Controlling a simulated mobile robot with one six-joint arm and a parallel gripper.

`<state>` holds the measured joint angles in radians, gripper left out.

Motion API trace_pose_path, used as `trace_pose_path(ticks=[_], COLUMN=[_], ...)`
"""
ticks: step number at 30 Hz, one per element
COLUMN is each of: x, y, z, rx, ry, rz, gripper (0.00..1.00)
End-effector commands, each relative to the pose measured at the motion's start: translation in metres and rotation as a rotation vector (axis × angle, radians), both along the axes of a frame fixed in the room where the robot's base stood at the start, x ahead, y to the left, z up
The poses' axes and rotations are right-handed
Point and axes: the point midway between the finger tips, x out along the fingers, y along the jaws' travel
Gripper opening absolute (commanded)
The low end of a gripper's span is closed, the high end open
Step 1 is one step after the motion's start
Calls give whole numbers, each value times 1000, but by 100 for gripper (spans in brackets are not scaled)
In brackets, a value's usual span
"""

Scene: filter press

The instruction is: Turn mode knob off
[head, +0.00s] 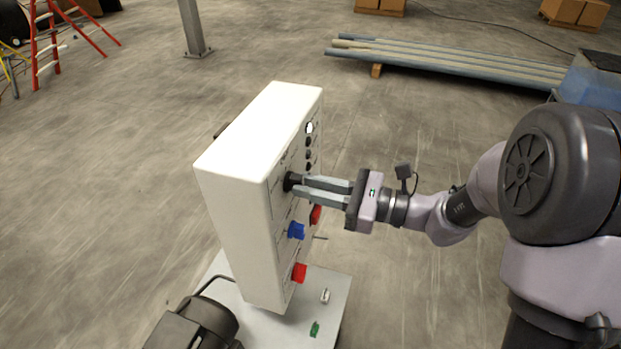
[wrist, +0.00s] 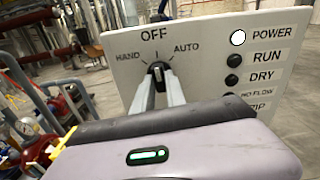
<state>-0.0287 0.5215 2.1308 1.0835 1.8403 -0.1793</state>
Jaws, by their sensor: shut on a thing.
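The mode knob (wrist: 158,69) is a small black knob on the white control panel (wrist: 118,58), below the word OFF, with HAND to its left and AUTO to its right. It appears to point up, roughly toward OFF, though the fingers hide part of it. In the head view, the knob (head: 289,182) sticks out from the upper face of the white box (head: 250,150). My gripper (head: 300,184) reaches in from the right, its two fingers closed on the knob. In the wrist view, the fingertips of my gripper (wrist: 160,78) are at the knob's two sides.
A blue knob (head: 295,230) and red knobs (head: 299,272) sit lower on the panel. A lit POWER lamp (wrist: 237,37) and dark indicators are to the right of the knob. A motor (head: 200,322) stands beside the box. Floor around is mostly clear.

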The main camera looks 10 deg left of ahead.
Motion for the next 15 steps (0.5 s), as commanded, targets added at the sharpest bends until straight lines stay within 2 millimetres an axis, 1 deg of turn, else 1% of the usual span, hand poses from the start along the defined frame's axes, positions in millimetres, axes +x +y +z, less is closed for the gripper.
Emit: trace_pose_path(ticks=[1,6,15], x=[0,0,0], y=[0,0,0], z=[2,1,1], rx=[2,6,9], ry=[16,63,86], rz=[-1,-1,-1], gripper=[0,0,0])
